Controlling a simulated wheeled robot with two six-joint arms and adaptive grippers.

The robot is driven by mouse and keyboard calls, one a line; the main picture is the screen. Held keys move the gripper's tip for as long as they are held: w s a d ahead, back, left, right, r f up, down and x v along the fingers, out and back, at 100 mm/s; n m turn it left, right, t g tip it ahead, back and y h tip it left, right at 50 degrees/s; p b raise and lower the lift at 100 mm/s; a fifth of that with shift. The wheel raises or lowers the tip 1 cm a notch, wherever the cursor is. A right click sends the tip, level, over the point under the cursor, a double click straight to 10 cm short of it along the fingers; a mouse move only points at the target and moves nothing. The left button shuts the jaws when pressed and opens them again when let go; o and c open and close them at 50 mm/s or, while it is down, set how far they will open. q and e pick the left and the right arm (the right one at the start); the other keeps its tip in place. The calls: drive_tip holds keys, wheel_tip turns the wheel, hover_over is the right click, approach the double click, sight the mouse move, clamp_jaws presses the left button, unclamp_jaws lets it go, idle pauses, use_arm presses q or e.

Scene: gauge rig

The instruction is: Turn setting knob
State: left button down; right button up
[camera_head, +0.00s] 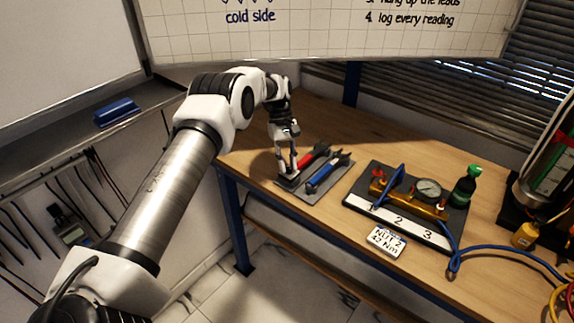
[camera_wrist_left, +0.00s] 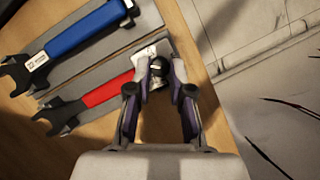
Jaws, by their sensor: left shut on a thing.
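A red-handled wrench (camera_head: 316,158) lies on a grey mat (camera_head: 312,190) on the wooden bench, beside a blue-handled wrench (camera_head: 324,175). Both also show in the left wrist view, the red wrench (camera_wrist_left: 105,93) nearer my gripper and the blue wrench (camera_wrist_left: 88,28) further up the picture. The red wrench has a pale marked section and a dark round setting knob (camera_wrist_left: 157,68) at its end. My left gripper (camera_head: 286,170) points down at that end; its fingertips are shut on the knob, one on each side. The scale marks cannot be read. My right gripper is not in view.
A card (camera_head: 386,241) reads "NUT 2 42 Nm". Behind it stands a brass manifold (camera_head: 408,199) with a round gauge (camera_head: 428,189) on a dark numbered base. A green-capped bottle (camera_head: 465,185) and blue hose (camera_head: 500,254) are further right. The bench's front edge is close to the mat.

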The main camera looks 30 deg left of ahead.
use_arm(q)
drive_tip(key=shift+f, duration=0.15)
idle(0.3)
drive_tip(key=c, duration=1)
unclamp_jaws()
drive_tip(key=shift+c, duration=0.2)
drive_tip(key=shift+w, duration=0.1)
